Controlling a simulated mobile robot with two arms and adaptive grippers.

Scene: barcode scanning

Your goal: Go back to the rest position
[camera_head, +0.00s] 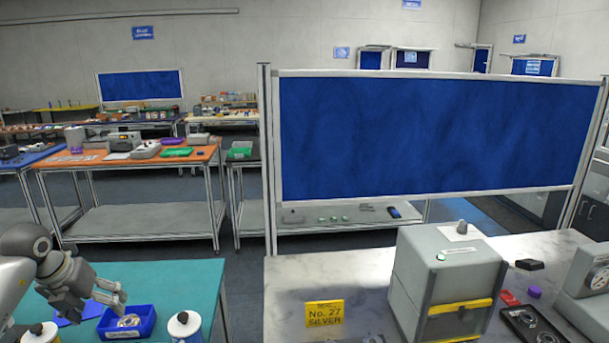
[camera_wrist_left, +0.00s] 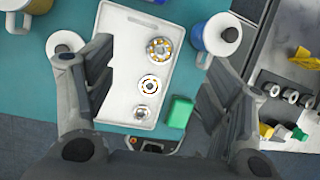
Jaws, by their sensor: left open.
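My left gripper (camera_head: 118,298) comes in from the left over the teal table (camera_head: 190,272) in the head view. In the left wrist view its two fingers (camera_wrist_left: 150,58) are spread wide apart with nothing held between them. Below them lies a white tray (camera_wrist_left: 119,88) with several round metal parts (camera_wrist_left: 158,50), some with yellow pieces. A small green block (camera_wrist_left: 180,112) lies at the tray's right edge. In the head view a blue bin (camera_head: 147,325) with metal rings stands just below the fingertips. My right gripper is not in view.
White canisters (camera_head: 185,327) stand at the teal table's front. A grey box machine (camera_head: 430,265) and a yellow sign (camera_head: 324,313) are on the marble table at the right. A blue partition (camera_head: 430,135) stands behind it. Dark floor shows between the tables.

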